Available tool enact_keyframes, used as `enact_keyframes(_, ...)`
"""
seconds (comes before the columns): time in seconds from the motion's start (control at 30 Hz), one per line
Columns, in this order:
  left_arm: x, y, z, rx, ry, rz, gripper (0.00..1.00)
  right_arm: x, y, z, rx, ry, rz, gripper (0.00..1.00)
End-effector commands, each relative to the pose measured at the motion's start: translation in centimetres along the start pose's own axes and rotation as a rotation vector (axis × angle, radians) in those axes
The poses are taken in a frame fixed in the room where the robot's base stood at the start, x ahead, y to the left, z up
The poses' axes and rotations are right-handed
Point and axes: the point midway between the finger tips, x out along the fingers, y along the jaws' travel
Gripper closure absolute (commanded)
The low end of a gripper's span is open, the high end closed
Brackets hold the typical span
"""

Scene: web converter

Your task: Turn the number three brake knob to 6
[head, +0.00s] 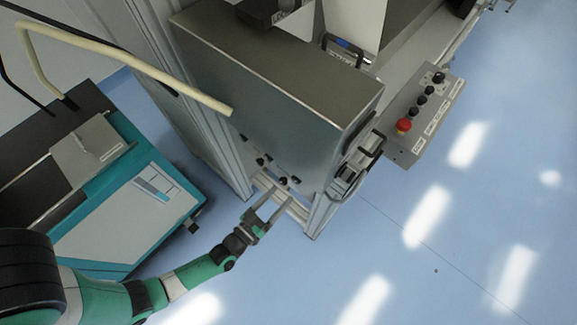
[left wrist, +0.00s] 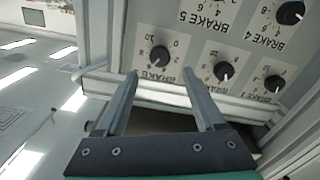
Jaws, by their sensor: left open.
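In the left wrist view a light panel (left wrist: 185,40) carries black brake knobs with printed scales. A near knob (left wrist: 160,56) lies just beyond my left gripper (left wrist: 160,73), in line with the gap. Two more knobs, a middle one (left wrist: 223,70) and a right one (left wrist: 275,84), continue its row; another knob (left wrist: 290,12) is at the top right. My left gripper, also in the head view (head: 278,200), is open, empty and apart from the knobs.
Frame posts flank the opening. A control box (head: 425,117) with a red button is at the right. A teal machine (head: 125,200) stands at the left. Blue floor (head: 450,250) is clear at the right.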

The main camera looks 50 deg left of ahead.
Motion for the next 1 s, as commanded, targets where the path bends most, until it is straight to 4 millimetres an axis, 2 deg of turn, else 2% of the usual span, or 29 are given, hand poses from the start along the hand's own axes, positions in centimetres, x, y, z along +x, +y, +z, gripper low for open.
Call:
enact_keyframes(0.03,-1.3,0.2,-0.1,0.001,-0.005,0.004,0.29,0.4,0.0,-0.4,0.000,0.000,0.000,0.50)
enact_keyframes(0.1,-2.7,0.2,-0.2,0.001,-0.005,0.004,0.29,0.6,0.0,-0.6,0.000,0.000,0.000,0.50)
enact_keyframes(0.3,-4.9,0.1,-0.1,0.001,-0.001,0.003,0.29,0.9,0.0,-0.8,0.000,0.000,0.000,0.50)
enact_keyframes(1.0,-5.0,0.0,0.0,0.001,0.000,0.000,0.29,0.9,0.0,-0.8,0.000,0.000,0.000,0.50)
